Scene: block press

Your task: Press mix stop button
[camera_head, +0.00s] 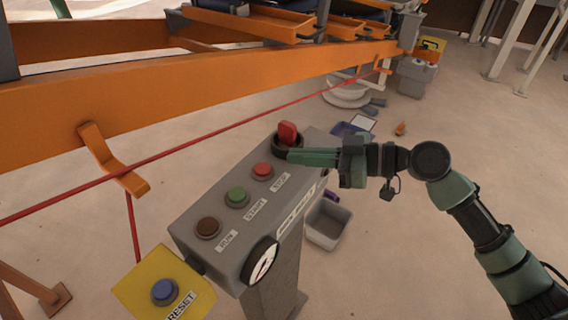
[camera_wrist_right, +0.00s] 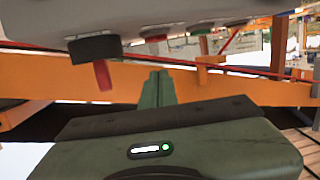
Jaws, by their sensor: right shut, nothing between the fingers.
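A grey control box (camera_head: 215,195) on a post carries a row of buttons. The red button (camera_head: 262,171) sits by the STOP label, the green button (camera_head: 237,197) by START, and the dark brown button (camera_head: 208,228) by RUN. A red switch (camera_head: 287,132) on a dark round base stands at the far end. My right gripper (camera_head: 292,157) is shut and empty, its fingertips close to this switch's base; I cannot tell whether they touch. In the right wrist view, the fingers (camera_wrist_right: 157,90) appear below the box, with the red switch (camera_wrist_right: 102,73) to their left. My left gripper is not in view.
A yellow plate with a blue RESET button (camera_head: 165,292) is at the box's near end. An orange beam (camera_head: 230,85) and a red cord (camera_head: 230,128) run behind the box. A grey bin (camera_head: 327,224) stands on the floor at right. The floor farther right is mostly clear.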

